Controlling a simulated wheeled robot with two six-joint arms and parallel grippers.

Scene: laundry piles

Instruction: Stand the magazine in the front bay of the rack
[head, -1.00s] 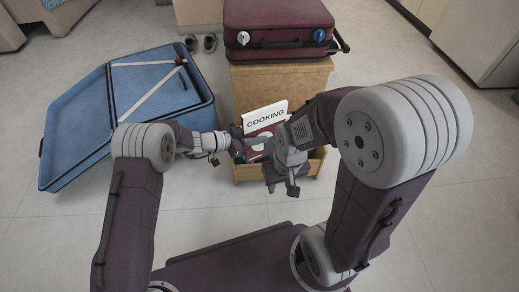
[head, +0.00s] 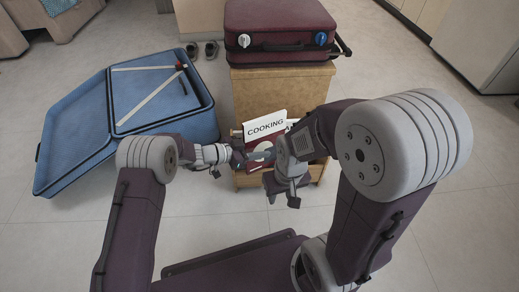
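A magazine with a white band reading COOKING and a dark red cover (head: 265,127) shows upright and slightly tilted at the wooden rack (head: 240,180), in the middle of the head view. Its lower part is hidden by my grippers, so I cannot tell which bay it is in. My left gripper (head: 247,158) is at the left part of the magazine's cover. Its fingers are too small and overlapped to tell whether they touch or hold it. My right gripper (head: 282,194) points down in front of the rack, with its two fingers apart and nothing visible between them.
A wooden cabinet (head: 290,85) stands right behind the rack, with a maroon suitcase (head: 275,22) on top. An open blue suitcase (head: 75,140) lies on the floor at left. Dark shoes (head: 201,49) are behind it. The floor at right is clear.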

